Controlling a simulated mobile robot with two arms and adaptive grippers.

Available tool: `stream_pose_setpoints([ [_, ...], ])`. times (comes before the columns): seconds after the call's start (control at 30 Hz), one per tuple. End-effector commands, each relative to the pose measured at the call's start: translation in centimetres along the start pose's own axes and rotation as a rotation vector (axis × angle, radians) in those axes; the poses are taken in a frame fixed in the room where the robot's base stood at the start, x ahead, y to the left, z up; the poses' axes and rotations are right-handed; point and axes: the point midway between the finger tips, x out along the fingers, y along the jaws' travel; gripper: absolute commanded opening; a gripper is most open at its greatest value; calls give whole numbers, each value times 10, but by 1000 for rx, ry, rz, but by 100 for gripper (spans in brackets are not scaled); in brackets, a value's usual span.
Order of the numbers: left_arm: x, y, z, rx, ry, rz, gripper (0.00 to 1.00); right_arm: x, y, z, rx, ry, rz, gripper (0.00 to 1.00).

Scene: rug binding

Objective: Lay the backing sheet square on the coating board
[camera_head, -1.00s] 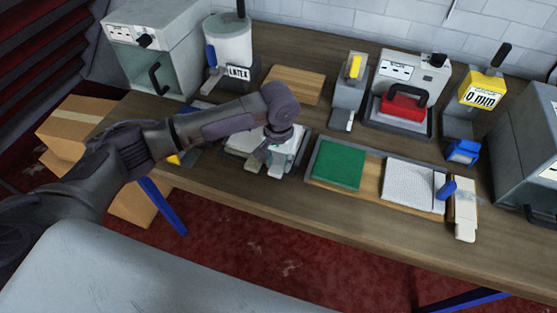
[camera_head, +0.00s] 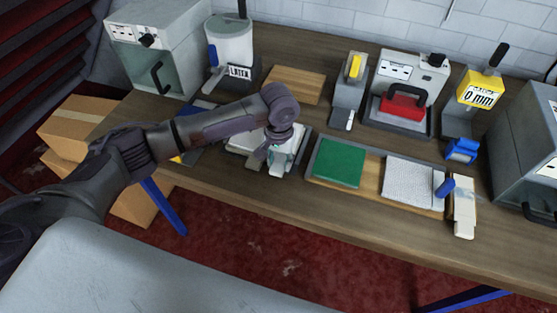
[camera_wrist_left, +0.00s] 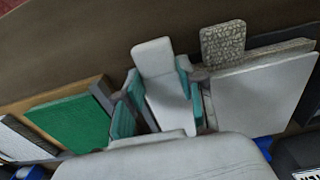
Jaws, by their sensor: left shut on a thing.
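My left gripper (camera_head: 275,158) is over the middle of the bench, its teal pads shut on a narrow white piece with a squared end. In the left wrist view the gripper (camera_wrist_left: 158,98) has that white piece (camera_wrist_left: 153,57) between its pads. Just beside it lies a pale flat stack (camera_wrist_left: 265,100) with a speckled grey tab. A wooden board with a grey rim (camera_head: 370,188) lies right of the gripper. It carries a green piece (camera_head: 340,163) and a white textured sheet (camera_head: 408,180). I cannot tell which pale piece is the backing sheet. The right gripper is out of view.
A blue-handled tool (camera_head: 445,189) and a cream block (camera_head: 463,212) are at the board's right end. The bench front edge is close.

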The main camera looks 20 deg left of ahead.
Motion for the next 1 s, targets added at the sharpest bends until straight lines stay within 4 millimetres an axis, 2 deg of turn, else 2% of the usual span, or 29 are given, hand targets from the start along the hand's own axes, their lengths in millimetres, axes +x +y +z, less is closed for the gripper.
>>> stream_pose_setpoints([
  [0.03, 17, 0, 11, 2, -30, -6, 4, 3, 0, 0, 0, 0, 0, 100],
  [0.27, 18, 0, 11, 2, -30, -5, 4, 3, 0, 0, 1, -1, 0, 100],
  [0.3, 18, 0, 11, 2, -30, -5, 45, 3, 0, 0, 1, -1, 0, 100],
  [0.43, 18, 0, 11, 3, -31, -5, 67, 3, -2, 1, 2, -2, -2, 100],
  [1.0, 14, 0, 10, 4, -26, -6, 68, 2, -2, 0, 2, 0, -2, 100],
])
